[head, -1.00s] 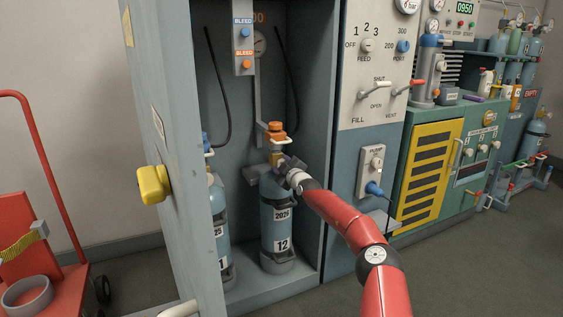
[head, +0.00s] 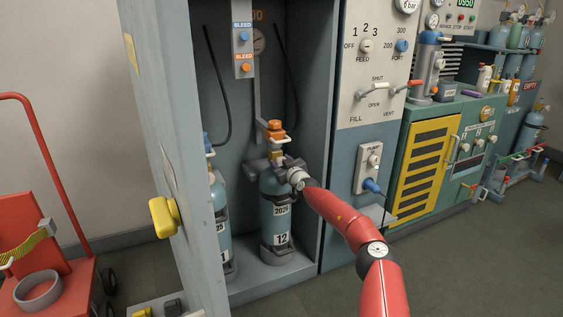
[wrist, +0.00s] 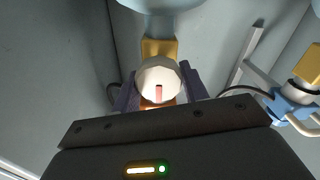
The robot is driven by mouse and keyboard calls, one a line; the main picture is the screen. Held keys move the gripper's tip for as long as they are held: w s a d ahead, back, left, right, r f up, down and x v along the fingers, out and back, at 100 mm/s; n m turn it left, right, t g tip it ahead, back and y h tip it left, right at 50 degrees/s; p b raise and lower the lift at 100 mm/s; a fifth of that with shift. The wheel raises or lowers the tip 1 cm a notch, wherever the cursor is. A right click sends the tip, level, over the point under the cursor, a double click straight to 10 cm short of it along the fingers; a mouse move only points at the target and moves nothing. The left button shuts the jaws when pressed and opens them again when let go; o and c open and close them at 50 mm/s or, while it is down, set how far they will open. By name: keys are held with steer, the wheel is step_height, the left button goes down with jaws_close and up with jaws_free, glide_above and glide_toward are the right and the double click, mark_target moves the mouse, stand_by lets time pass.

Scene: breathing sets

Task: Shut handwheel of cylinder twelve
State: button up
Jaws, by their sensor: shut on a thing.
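Cylinder twelve (head: 276,208) is a blue-grey bottle marked 12, standing upright in the open cabinet. Its yellow valve block (head: 277,147) has an orange-topped fitting (head: 276,129) above it. In the wrist view the valve block (wrist: 160,48) shows below the bottle's shoulder (wrist: 160,6), as the picture is upside down. A pale faceted round handwheel (wrist: 160,77) with a red mark sits between the two dark fingers of my gripper (wrist: 158,88). My gripper is shut on it. In the head view my gripper (head: 282,165) is at the valve and hides the handwheel.
Another cylinder (head: 220,225) stands close on the left, partly behind the open grey door (head: 165,130) with its yellow handle (head: 164,216). A panel with fill and vent levers (head: 376,90) is on the right. A red hand truck (head: 60,290) stands at left.

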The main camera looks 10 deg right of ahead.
steer(key=shift+f, duration=0.1)
steer(key=o, duration=1)
steer(key=shift+s, duration=0.1)
steer(key=v, duration=0.7)
steer(key=shift+s, duration=0.3)
steer(key=shift+d, duration=0.1)
